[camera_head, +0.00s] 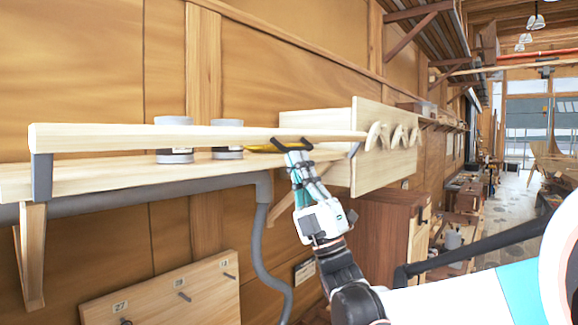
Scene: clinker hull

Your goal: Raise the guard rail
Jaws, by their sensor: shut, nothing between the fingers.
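The guard rail (200,135) is a long pale wooden bar along the front of the wall shelf (95,178). It stands above the shelf's front edge, carried by a grey bracket (42,177) at the left end and another bracket (354,150) near the right end. My gripper (292,146) is shut and empty. Its fingertips are at the rail's right part, close to its underside; I cannot tell whether they touch it. My arm reaches up from the lower right.
Two grey-white cans (174,156) (227,153) and a yellow object (262,149) are on the shelf behind the rail. A wooden box (383,175) adjoins the shelf's right end. A grey hose (262,235) hangs below. A brown cabinet (385,235) stands beneath the box.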

